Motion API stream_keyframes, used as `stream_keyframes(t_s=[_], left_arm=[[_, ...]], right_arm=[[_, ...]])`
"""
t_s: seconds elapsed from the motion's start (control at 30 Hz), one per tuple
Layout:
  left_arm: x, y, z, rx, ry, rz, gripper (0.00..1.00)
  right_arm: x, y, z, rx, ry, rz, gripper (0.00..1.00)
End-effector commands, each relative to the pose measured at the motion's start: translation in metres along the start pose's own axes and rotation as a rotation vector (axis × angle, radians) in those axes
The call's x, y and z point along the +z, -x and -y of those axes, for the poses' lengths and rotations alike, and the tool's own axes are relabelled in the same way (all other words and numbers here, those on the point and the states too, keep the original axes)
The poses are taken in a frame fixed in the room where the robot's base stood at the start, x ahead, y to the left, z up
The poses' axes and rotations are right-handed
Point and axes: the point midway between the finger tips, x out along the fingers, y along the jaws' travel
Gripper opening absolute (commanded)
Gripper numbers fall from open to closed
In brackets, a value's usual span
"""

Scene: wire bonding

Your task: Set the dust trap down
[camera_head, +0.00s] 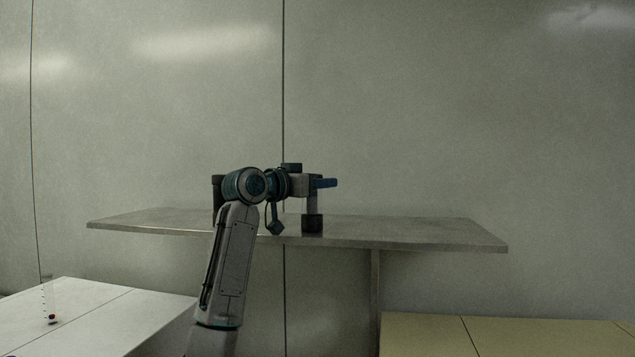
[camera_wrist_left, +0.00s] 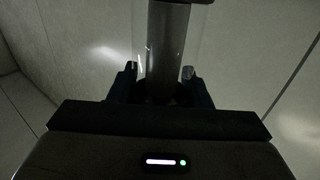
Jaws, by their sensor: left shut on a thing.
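The dust trap (camera_head: 312,204) is an upright piece with a grey stem and a dark block at its lower end. My left gripper (camera_head: 324,183) is shut on it near the top, above the steel shelf. In the left wrist view the dust trap (camera_wrist_left: 166,45) shows as a grey cylinder with a clear sleeve around it, between the two dark fingers of the gripper (camera_wrist_left: 160,75). The dark lower end overlaps the shelf's front part in the picture, so I cannot tell whether it touches. My right gripper is out of view.
The steel shelf (camera_head: 420,232) runs across the middle against a grey wall, with bare room on both sides of my arm. A yellowish surface (camera_head: 530,335) is at lower right.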

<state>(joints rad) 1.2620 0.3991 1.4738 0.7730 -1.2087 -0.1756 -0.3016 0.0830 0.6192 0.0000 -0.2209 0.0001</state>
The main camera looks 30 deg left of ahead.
Motion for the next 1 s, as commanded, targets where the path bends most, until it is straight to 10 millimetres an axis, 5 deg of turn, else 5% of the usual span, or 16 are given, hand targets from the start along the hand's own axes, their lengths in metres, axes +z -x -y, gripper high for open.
stream_keyframes(t_s=[0.07,0.1,0.2,0.57,1.0], left_arm=[[0.003,0.000,0.000,0.000,0.000,0.000,0.19],[0.004,0.000,0.000,0.000,0.000,0.001,0.46],[0.003,0.000,0.000,0.000,0.000,0.001,0.66],[-0.002,0.001,0.000,0.000,0.000,0.000,0.66],[0.004,0.085,0.001,-0.003,-0.003,-0.002,0.66]], right_arm=[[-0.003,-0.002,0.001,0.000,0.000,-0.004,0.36],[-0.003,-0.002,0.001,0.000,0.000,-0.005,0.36],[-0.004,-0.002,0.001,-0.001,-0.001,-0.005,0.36],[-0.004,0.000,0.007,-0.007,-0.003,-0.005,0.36],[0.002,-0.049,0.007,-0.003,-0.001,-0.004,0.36]])
